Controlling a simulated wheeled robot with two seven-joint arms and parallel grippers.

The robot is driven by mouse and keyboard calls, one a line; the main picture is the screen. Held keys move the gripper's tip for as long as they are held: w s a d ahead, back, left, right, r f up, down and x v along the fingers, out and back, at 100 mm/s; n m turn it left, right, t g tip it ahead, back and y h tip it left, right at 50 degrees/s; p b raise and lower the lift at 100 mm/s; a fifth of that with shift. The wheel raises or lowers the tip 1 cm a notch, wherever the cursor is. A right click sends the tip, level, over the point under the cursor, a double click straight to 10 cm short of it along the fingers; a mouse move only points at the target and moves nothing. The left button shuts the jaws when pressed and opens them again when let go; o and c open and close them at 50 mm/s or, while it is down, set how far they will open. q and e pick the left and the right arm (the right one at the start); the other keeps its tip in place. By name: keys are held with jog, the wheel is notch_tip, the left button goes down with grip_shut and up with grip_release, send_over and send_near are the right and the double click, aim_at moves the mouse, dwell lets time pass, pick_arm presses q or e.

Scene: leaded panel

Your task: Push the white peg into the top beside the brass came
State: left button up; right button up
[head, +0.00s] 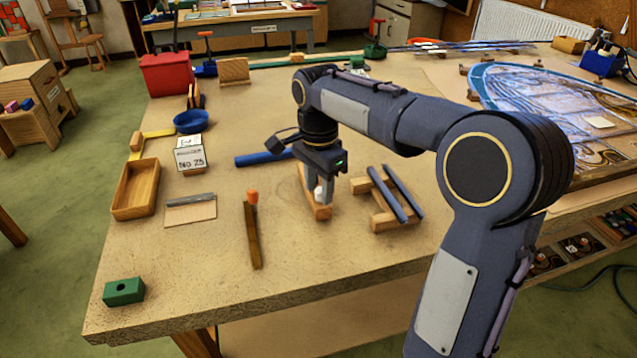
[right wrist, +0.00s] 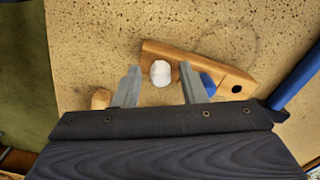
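The white peg (right wrist: 160,73) stands at a wooden block (right wrist: 212,71), which shows an empty dark hole at its other end. In the head view the white peg (head: 318,193) and the block (head: 321,212) are partly hidden by my right gripper (head: 323,190). In the right wrist view my right gripper (right wrist: 158,86) is open, its fingers to either side of the peg with gaps. The brass came (head: 253,238) appears to be the brown strip lying left of the block, with an orange-topped peg (head: 252,196) at its far end. My left gripper is not in view.
A wooden rack with dark blue bars (head: 388,200) stands right of the block. A green block (head: 123,291), a wooden tray (head: 136,190) and a No. 25 card (head: 190,158) are to the left.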

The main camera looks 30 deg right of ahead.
aim_at(319, 190)
grip_shut()
jog(key=shift+r+p, duration=0.9)
jog(key=shift+p, duration=0.05)
dwell(1.2)
jog(key=shift+r+p, duration=1.65)
jog(key=shift+p, duration=0.2)
